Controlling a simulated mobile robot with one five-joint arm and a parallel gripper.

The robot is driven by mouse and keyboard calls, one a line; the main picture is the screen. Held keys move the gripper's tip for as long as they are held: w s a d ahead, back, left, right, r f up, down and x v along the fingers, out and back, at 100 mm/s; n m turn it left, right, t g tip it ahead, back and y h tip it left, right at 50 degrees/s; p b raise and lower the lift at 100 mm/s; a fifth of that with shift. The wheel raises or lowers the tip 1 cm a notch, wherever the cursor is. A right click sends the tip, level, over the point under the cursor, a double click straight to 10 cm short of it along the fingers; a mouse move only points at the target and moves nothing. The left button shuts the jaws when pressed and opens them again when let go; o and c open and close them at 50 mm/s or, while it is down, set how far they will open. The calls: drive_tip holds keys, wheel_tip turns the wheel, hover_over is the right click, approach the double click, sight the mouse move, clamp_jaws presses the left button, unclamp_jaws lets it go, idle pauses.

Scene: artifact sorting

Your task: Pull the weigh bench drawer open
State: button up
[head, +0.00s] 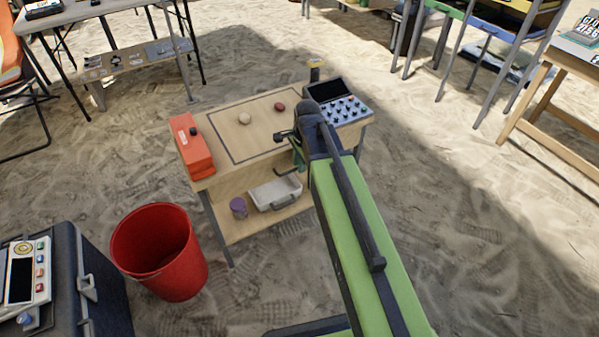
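The weigh bench (222,121) is a small wooden table in the middle of the head view. Its front panel (240,182) runs below the top edge; I see no clear gap showing an open drawer. A dark bar (288,172), perhaps the drawer handle, shows at the right of the front, just below my gripper. My gripper (287,140) is at the bench's front edge, right of centre, at the end of my green and black arm. The arm hides the right part of the front. The fingers are small and partly hidden, so I cannot tell their opening or any contact.
On the bench are an orange box (193,148), a pale lump (244,118), a reddish lump (280,107) and a keypad device (340,105). The lower shelf holds a white tray (262,195) and a purple jar (238,207). A red bucket (160,265) stands front left.

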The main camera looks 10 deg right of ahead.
clamp_jaws()
drive_tip(key=shift+a, duration=0.15)
idle(1.3)
